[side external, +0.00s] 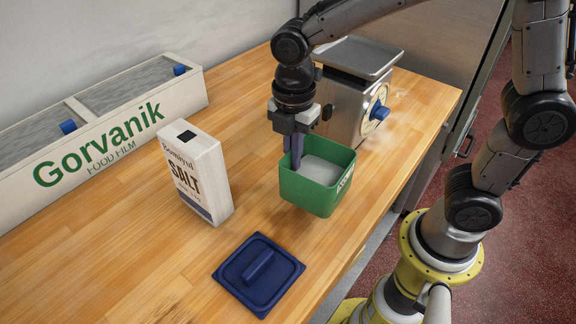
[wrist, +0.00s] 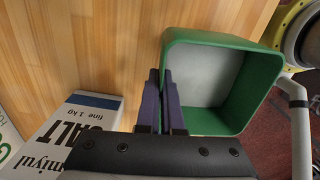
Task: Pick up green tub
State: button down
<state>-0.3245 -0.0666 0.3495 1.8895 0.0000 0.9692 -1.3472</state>
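The green tub (side external: 318,190) is a square, open-topped box with white lettering on its side and a pale surface inside. It is upright near the front edge of the counter; I cannot tell whether its base touches the wood. My gripper (side external: 294,160) points down at the tub's left wall. In the wrist view my gripper's two dark purple fingers (wrist: 161,78) are close together at the near left part of the rim of the tub (wrist: 264,85), one outside and one inside, with the wall pinched between them. The lower part of the grip is partly hidden.
A salt carton (side external: 196,175) stands left of the tub. A dark blue lid (side external: 258,275) lies in front on the wooden counter (side external: 130,270). A metal scale (side external: 345,100) with a blue knob stands behind the tub. A food film dispenser (side external: 105,140) is at the back left.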

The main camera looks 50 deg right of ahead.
jog(key=s+d+r, duration=0.4)
jog(key=s+r, duration=0.4)
jog(key=s, duration=0.4)
jog(key=shift+s+r, duration=0.15)
jog(key=shift+r, duration=0.15)
notch_tip(320, 180, up, 5)
dwell(0.4)
